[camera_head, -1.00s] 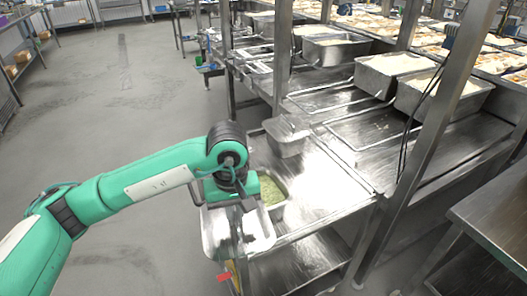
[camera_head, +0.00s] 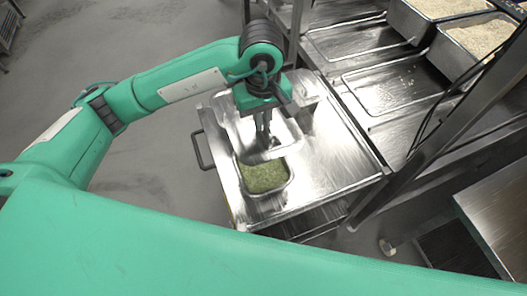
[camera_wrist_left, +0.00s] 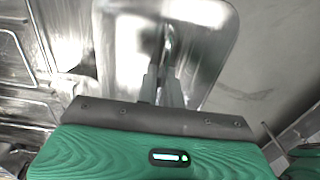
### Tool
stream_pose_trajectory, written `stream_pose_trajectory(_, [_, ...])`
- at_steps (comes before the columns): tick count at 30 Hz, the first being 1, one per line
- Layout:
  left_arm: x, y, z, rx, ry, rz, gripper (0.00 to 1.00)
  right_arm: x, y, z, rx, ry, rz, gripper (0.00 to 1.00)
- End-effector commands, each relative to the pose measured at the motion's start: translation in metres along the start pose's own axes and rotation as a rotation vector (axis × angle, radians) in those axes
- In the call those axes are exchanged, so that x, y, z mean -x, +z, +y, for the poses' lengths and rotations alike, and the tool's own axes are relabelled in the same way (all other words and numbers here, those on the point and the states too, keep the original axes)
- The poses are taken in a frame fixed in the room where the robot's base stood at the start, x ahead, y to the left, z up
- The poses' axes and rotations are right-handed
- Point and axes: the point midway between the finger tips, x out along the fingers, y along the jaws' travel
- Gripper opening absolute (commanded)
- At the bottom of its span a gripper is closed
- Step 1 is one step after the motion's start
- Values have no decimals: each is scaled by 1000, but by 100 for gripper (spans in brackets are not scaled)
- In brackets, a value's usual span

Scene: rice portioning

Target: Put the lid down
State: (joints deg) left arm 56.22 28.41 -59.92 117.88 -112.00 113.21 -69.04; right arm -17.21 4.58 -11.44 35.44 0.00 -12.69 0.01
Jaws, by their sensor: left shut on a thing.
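My left gripper (camera_head: 264,143) points down over the cart and is shut on the handle of the shiny metal lid (camera_head: 243,134). The left wrist view shows the fingers (camera_wrist_left: 166,76) closed at the handle, with the rounded lid plate (camera_wrist_left: 125,50) beyond them. The lid lies over the back part of a metal pan (camera_head: 291,180) or just behind it. I cannot tell whether it touches the cart top. The pan's front part is uncovered and shows green food (camera_head: 264,178). My right gripper is out of view.
The metal cart (camera_head: 335,165) has bare top to the right of the pan and a dark side handle (camera_head: 203,150). A steel rack post and rice-filled pans (camera_head: 475,45) are at right. A green part of mine crosses the bottom.

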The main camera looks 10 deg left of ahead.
Motion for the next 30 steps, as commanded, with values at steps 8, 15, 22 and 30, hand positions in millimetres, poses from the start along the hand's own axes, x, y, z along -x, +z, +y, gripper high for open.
stream_pose_trajectory(8, [-70, 1, -2, 3, -6, -5, 0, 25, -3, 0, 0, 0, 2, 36])
stream_pose_trajectory(15, [-115, 0, -1, 2, -3, -1, 0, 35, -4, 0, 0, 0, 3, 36])
stream_pose_trajectory(22, [-132, 0, 0, 1, -3, -1, 0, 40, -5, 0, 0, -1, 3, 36])
stream_pose_trajectory(30, [-165, 0, 0, 0, 0, 0, 0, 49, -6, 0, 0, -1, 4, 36])
